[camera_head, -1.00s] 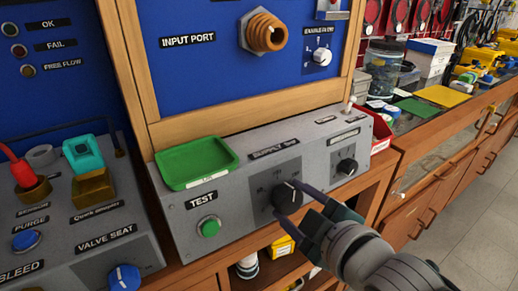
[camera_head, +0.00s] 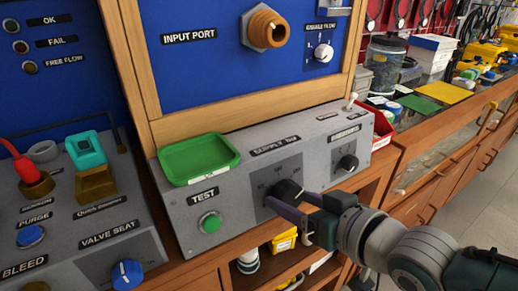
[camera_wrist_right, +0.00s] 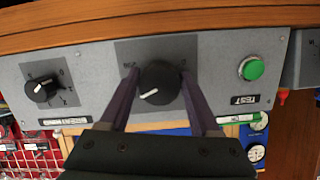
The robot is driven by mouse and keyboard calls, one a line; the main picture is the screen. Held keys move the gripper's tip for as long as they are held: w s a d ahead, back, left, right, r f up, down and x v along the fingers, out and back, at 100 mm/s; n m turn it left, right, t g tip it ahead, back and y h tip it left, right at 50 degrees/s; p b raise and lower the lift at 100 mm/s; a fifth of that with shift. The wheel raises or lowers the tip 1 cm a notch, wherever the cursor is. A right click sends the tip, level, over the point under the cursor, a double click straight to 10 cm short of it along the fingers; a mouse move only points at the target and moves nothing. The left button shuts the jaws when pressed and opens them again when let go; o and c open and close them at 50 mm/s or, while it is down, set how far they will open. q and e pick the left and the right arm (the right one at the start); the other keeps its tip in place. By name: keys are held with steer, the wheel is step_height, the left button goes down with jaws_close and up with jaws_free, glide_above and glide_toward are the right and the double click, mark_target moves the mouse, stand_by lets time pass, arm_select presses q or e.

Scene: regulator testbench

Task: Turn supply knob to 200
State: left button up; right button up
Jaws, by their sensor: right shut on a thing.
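The supply knob (camera_head: 287,190) is a black round dial with a white pointer line, on the grey sloped panel (camera_head: 235,190) under the "SUPPLY" label. In the wrist view the knob (camera_wrist_right: 160,83) sits between two purple fingers, its pointer line toward the lower left of that inverted picture. My right gripper (camera_head: 284,199) is shut on the supply knob, one finger on each side; it also shows in the wrist view (camera_wrist_right: 160,92). My left gripper is not in view.
A green TEST button (camera_head: 210,223) is left of the knob and another black selector knob (camera_head: 347,165) is to its right. A green tray (camera_head: 198,159) lies on top of the panel. A red bin (camera_head: 382,130) stands at the panel's right end.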

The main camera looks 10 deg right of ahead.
steer(key=shift+f+m+y+b, duration=0.1)
steer(key=shift+m+y+b, duration=0.3)
steer(key=shift+m+b, duration=0.6)
steer(key=m+b, duration=0.1)
steer(key=m, duration=0.1)
steer(key=shift+a+m+y, duration=0.1)
steer(key=shift+m+y, duration=0.3)
steer(key=m+b, duration=0.3)
steer(key=shift+y, duration=0.3)
steer(key=shift+r+m+b, duration=0.2)
steer(key=shift+m+b, duration=0.5)
steer(key=o, duration=1.4)
